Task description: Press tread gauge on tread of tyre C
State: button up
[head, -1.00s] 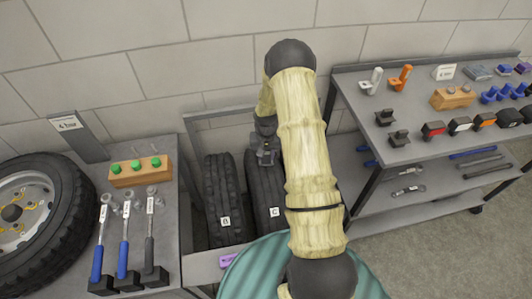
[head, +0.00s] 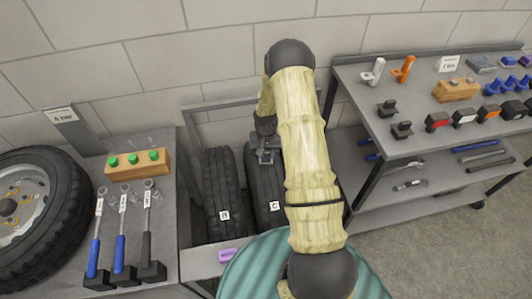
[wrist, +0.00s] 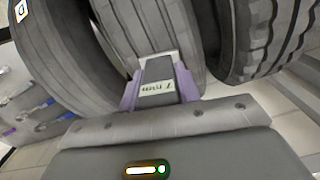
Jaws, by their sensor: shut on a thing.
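Tyre C (head: 265,188) stands upright in the rack, labelled C low on its tread. My gripper (head: 266,154) is at the upper part of its tread in the head view, and my arm hides the tyre's right side. In the wrist view my gripper is shut on the tread gauge (wrist: 157,88), a dark grey block with a pale display and purple at its sides. The gauge's pale far end lies against the tread of the middle tyre (wrist: 150,28), or very close to it; I cannot tell whether it is pressed in.
Tyre B (head: 222,185) stands just left of tyre C. A purple item (head: 231,255) sits on the rack's front edge. A bench with wrenches and a green-topped block (head: 137,163) is left; a tool shelf (head: 400,75) is right. Another tyre (wrist: 270,40) is close beside the gauge.

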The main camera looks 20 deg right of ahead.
jog(key=shift+f+b, duration=0.4)
jog(key=shift+f, duration=0.2)
dwell(0.4)
jog(key=shift+s+f, duration=0.1)
dwell(1.5)
jog(key=shift+r+p, duration=2)
jog(key=shift+r, duration=1.15)
jog(key=s+a+n, duration=0.4)
jog(key=s+a, duration=0.1)
jog(key=a, duration=0.6)
jog(key=shift+s+n, duration=0.25)
jog(key=shift+n, duration=0.05)
jog(key=shift+f, duration=0.1)
